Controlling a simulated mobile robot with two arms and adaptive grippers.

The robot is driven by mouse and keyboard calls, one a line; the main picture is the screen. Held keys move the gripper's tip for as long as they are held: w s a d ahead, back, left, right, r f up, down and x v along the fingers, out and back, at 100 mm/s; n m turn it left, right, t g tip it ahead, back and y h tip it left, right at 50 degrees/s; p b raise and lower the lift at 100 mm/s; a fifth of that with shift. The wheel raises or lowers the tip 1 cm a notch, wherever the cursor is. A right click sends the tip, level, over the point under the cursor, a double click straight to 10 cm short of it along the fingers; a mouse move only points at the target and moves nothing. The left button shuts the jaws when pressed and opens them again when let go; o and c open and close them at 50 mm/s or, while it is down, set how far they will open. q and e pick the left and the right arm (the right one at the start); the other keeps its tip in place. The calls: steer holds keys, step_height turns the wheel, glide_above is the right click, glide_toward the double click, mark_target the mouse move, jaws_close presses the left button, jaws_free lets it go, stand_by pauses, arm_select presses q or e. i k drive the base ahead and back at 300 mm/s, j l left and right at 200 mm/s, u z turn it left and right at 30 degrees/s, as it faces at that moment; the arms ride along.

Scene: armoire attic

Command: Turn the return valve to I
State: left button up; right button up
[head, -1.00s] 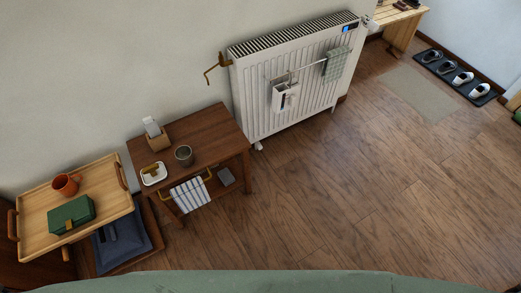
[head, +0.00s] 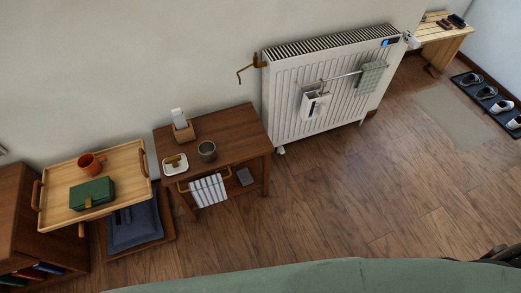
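The white ribbed radiator (head: 325,95) stands against the wall, right of the middle in the head view. A brass crank-like fitting (head: 248,67) sticks out at its upper left corner. A small white fitting (head: 281,150) shows at its lower left foot, and a white knob (head: 411,40) at its upper right end. I cannot tell which of these is the return valve, and no I mark is readable. A dark jointed piece (head: 498,256) at the lower right edge may be part of my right arm or gripper; its fingers cannot be made out. My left gripper is not in view.
Further left are a wooden tray (head: 140,185) with a green box (head: 92,193) and a cabinet (head: 30,215). A bench (head: 440,38) is at the right. The floor (head: 360,190) before the radiator is clear.

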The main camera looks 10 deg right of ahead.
mark_target(281, 150)
steer(key=i+l+u, duration=0.2)
steer(key=l+u, duration=0.25)
steer(key=l, duration=0.4)
steer(key=l+u, duration=0.5)
steer(key=l, duration=0.3)
